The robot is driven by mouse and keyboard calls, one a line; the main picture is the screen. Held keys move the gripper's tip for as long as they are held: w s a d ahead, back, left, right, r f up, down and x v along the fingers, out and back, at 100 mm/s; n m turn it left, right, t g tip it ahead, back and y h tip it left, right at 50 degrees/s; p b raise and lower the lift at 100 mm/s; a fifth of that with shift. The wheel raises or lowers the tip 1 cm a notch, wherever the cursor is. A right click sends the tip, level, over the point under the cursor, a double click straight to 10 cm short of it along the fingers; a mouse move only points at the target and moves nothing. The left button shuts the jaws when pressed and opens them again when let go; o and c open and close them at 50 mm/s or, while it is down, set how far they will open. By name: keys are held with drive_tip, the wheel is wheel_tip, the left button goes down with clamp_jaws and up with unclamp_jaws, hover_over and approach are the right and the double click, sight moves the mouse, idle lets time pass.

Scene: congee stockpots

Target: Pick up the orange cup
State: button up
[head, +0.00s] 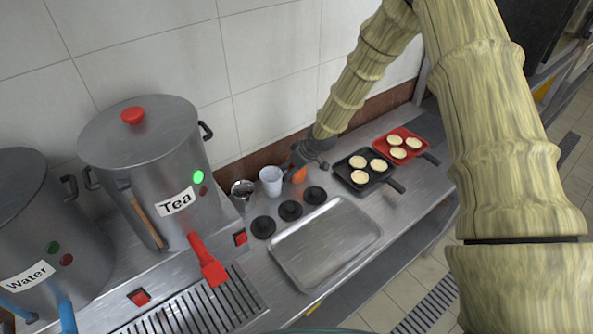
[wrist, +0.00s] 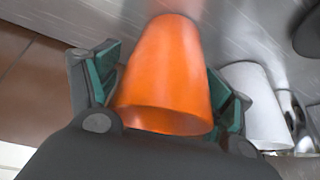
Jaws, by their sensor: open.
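The orange cup (wrist: 165,75) stands between the two open fingers of my gripper (wrist: 168,88) in the wrist view. The green pad of the left finger is close to the cup's left side, and the right pad is close to its right side. I cannot tell whether either pad touches it. In the head view only a small part of the orange cup (head: 299,175) shows, behind my gripper (head: 300,160), near the wall at the back of the counter.
A white cup (head: 271,181) and a metal cup (head: 243,191) stand left of the orange cup. Black lids (head: 290,210) and an empty metal tray (head: 325,243) lie in front. A black pan (head: 366,172) and a red pan (head: 402,146) are on the right. The tea pot (head: 150,160) stands left.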

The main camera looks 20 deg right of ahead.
drive_tip(key=shift+c, duration=0.4)
drive_tip(key=c, duration=0.8)
drive_tip(key=shift+o, duration=0.2)
drive_tip(key=shift+r, duration=0.1)
